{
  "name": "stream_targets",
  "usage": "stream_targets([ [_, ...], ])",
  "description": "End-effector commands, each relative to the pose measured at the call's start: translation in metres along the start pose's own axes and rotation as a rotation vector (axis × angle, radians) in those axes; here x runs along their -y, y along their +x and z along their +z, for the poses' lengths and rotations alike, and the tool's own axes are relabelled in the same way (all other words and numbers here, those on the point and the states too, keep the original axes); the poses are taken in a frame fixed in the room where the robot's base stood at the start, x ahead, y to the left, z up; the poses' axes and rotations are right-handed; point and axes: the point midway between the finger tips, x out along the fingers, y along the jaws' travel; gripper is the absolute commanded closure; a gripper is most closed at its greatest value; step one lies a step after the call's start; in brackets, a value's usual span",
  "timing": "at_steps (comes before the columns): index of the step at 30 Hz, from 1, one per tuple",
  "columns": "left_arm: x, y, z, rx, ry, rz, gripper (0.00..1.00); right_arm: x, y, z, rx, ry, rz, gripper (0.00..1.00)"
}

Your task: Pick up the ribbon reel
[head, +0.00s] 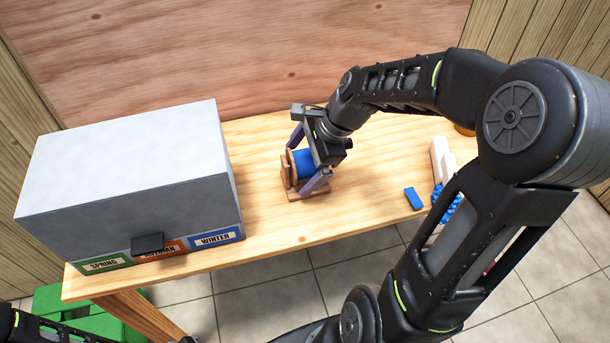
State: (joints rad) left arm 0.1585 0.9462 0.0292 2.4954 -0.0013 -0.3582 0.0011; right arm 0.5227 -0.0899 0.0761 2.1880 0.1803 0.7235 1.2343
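The ribbon reel (304,163) is a blue spool with wooden end discs, seated on a small wooden stand (307,194) near the middle of the bench. My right gripper (305,164) reaches in from the right, with its two purple fingers wide apart. One finger is on the far side of the reel and one on the near side, so the reel lies between them. I cannot make out firm contact. The gripper body hides the reel's right end. My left arm shows only at the bottom left corner, and its gripper is out of view.
A grey cabinet (125,170) with season labels and a dark handle (148,243) stands at the left. A blue block (414,198), a white object (441,158) and blue bumpy pieces (446,199) lie at the right. The bench front (335,225) is clear. A green crate (62,302) is below.

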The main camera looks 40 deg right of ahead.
Motion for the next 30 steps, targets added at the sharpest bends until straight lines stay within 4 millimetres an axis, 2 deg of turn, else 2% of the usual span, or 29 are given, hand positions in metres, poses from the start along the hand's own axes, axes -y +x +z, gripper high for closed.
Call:
stream_targets([
  [2,0.0000,0.0000,0.0000,0.000,0.000,0.000,1.00,0.0000,-0.0001,0.0000,0.000,0.000,0.000,0.11],
  [30,0.0000,0.0000,0.0000,0.000,0.000,0.000,1.00,0.0000,-0.0001,0.0000,0.000,0.000,0.000,0.87],
])
